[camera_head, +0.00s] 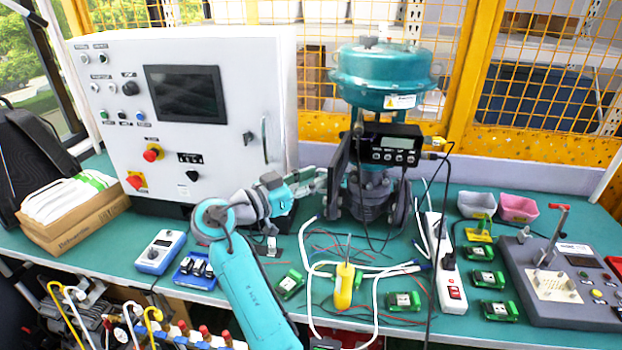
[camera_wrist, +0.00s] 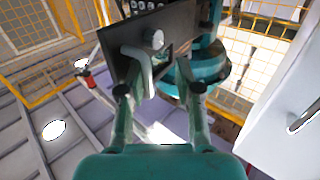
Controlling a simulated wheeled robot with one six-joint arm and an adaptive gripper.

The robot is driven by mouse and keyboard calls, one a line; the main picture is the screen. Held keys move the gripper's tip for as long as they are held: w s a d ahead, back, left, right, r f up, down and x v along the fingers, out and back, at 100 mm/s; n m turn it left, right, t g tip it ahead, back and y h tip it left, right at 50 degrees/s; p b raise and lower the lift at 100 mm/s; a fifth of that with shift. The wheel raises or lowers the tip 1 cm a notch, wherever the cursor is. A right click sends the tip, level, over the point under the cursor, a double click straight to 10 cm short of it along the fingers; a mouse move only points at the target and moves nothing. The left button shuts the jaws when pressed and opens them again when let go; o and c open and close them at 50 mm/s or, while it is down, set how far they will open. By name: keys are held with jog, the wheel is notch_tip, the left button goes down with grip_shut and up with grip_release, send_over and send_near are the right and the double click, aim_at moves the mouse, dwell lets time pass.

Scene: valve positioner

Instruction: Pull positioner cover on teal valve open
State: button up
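The teal valve (camera_head: 380,78) stands on the bench right of centre, with a teal domed top. A black positioner box (camera_head: 389,146) with a small display and buttons is on its front. My gripper (camera_head: 318,182) is at the valve's left side, level with the lower frame. In the wrist view my gripper (camera_wrist: 155,84) has its two fingers apart, with a dark flat plate (camera_wrist: 118,42) in front of them. A grey bent bar and round knob (camera_wrist: 154,40) show on the plate, near the fingers. I cannot tell whether the fingers touch it, or which part is the cover.
A white control cabinet (camera_head: 190,115) stands close on the left, its door handle facing my arm. Cables, a yellow-handled tool (camera_head: 344,286), green modules and a power strip (camera_head: 447,270) crowd the front. A grey test fixture (camera_head: 560,285) is at right. Yellow mesh fencing stands behind.

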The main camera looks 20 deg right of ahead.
jog(key=v, duration=1.2)
jog(key=shift+a, duration=0.15)
